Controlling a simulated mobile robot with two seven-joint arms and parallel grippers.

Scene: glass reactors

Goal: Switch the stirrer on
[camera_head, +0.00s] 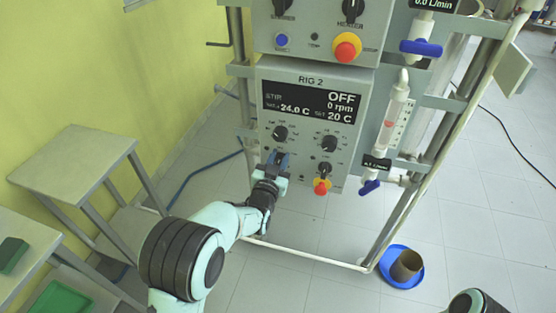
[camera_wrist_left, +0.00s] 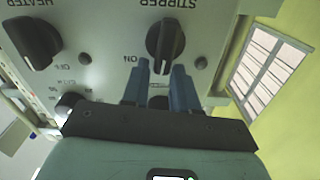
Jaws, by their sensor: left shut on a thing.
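The RIG 2 control box (camera_head: 345,88) faces me, and its display (camera_head: 312,102) reads STIR OFF and 0 rpm. The stirrer knob (camera_wrist_left: 166,42) is black and sits under upside-down STIRRER lettering in the left wrist view, with an ON mark beside it. My left gripper (camera_head: 278,158) is at the box's lower left and hides this knob in the head view. In the wrist view the blue fingers of the left gripper (camera_wrist_left: 160,78) are shut on the near part of the stirrer knob. My right gripper is out of view.
The heater knob (camera_wrist_left: 33,42) is beside the stirrer knob. A flow meter (camera_head: 391,117) with a blue valve (camera_head: 370,187) is on the right. A blue dish (camera_head: 402,266) lies on the floor.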

